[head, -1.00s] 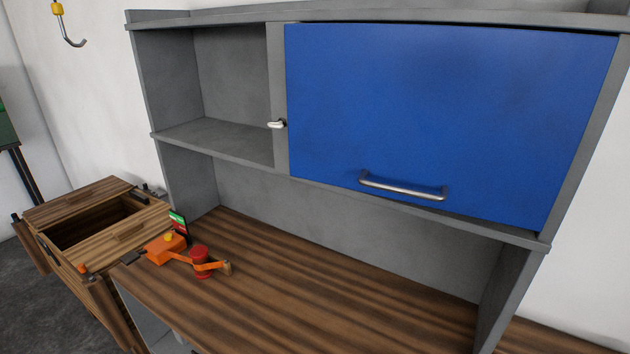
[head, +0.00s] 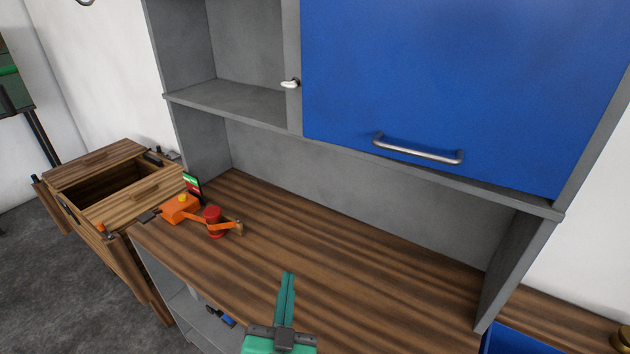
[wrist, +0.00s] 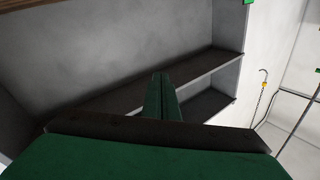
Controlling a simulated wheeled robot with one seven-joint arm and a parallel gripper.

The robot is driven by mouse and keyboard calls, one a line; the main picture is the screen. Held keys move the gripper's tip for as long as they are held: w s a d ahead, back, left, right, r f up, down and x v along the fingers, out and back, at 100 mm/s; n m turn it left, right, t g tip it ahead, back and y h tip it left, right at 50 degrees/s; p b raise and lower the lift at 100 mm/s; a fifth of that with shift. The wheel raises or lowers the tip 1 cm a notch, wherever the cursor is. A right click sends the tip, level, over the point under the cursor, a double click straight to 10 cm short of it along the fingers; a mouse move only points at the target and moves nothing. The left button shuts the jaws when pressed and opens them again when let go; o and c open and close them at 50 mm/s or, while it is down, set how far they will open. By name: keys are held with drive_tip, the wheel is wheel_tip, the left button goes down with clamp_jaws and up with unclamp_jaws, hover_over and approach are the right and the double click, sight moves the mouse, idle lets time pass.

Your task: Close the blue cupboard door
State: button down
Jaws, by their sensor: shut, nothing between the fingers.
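The blue cupboard door (head: 460,80) covers the upper right part of the grey cupboard in the head view. It looks shut or nearly shut, lying about flush with its frame. Its top is cut off by the picture edge. A metal bar handle (head: 418,149) runs along its lower edge. My gripper (head: 288,275) is in front of the wooden worktop, below and left of the handle and well apart from the door. Its green fingers are together and empty. The wrist view also shows the closed fingers (wrist: 163,95), but not the door.
An orange device with a red knob (head: 212,221) stands on the left of the worktop (head: 350,250). An open wooden drawer cabinet (head: 115,190) stands at left. A small metal latch (head: 290,83) sits left of the door. The worktop's middle and right are clear.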

drive_tip(key=w+a+r+m+h, duration=0.1)
drive_tip(key=w+r+m+h, duration=0.2)
drive_tip(key=r, duration=0.4)
drive_tip(key=w+r+m+h, duration=0.1)
drive_tip(key=r+m+h, duration=0.1)
drive_tip(key=r+m, duration=0.45)
drive_tip(key=m+g+h, duration=0.2)
drive_tip(key=m+g, duration=0.1)
drive_tip(key=m, duration=0.7)
approach(323, 140)
drive_tip(key=shift+g+h, duration=0.3)
drive_tip(key=x, duration=0.6)
drive_tip(key=shift+w+r, duration=0.15)
drive_tip(key=shift+w, duration=0.15)
